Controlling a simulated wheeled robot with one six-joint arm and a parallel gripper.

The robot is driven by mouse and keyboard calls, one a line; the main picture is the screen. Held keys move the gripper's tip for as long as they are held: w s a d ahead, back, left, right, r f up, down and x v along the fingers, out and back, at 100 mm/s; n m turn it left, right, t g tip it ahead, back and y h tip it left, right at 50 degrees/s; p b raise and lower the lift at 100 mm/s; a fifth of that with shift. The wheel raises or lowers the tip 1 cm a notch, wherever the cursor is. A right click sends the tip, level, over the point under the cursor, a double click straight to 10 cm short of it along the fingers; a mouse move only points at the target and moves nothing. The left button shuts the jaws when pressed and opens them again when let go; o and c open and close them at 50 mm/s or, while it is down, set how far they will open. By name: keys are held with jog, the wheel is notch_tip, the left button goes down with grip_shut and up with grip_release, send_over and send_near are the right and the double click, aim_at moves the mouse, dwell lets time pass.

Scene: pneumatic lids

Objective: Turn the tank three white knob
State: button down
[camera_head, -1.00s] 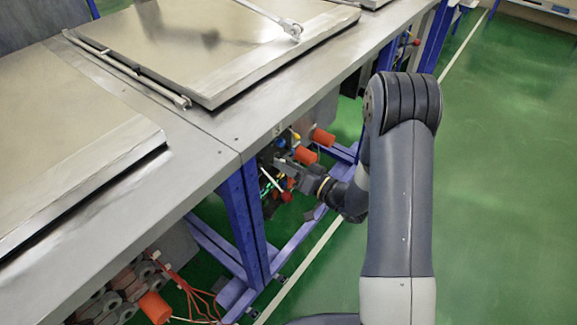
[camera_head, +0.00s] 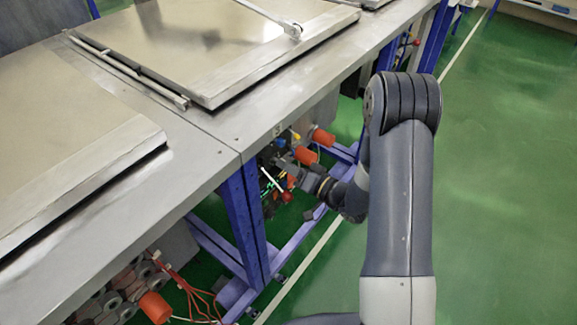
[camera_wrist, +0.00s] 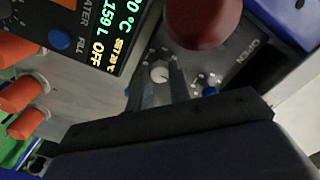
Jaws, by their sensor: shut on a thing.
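A small white knob (camera_wrist: 159,70) sits on a dark control panel at the middle of the wrist view. The fingers of my gripper (camera_wrist: 157,84) lie on either side of it, shut on it. A lit display (camera_wrist: 105,35) left of the knob shows green and yellow text, with "OFF" readable. In the head view my gripper (camera_head: 284,170) reaches under the table edge to the panel area. The knob cannot be made out there.
A red ball handle (camera_wrist: 200,20) hangs close above the knob, near an "OPEN" label. Blue buttons (camera_wrist: 59,40) and orange-red knobs (camera_wrist: 20,92) are nearby. The steel tabletop (camera_head: 215,140) and a blue leg (camera_head: 240,215) border my arm. Green floor (camera_head: 500,200) is clear at right.

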jog(key=c, duration=1.3)
grip_release()
jog(key=v, duration=1.1)
jog(key=shift+b, duration=0.35)
jog(key=shift+w+a, duration=0.1)
jog(key=shift+a, duration=0.05)
jog(key=w+a+n, duration=0.1)
jog(key=w+a, duration=0.5)
jog(key=a, duration=0.2)
jog(key=shift+w+a+p, duration=0.2)
jog(key=shift+w+p, duration=0.05)
jog(key=shift+p, duration=0.05)
jog(key=shift+m, duration=0.3)
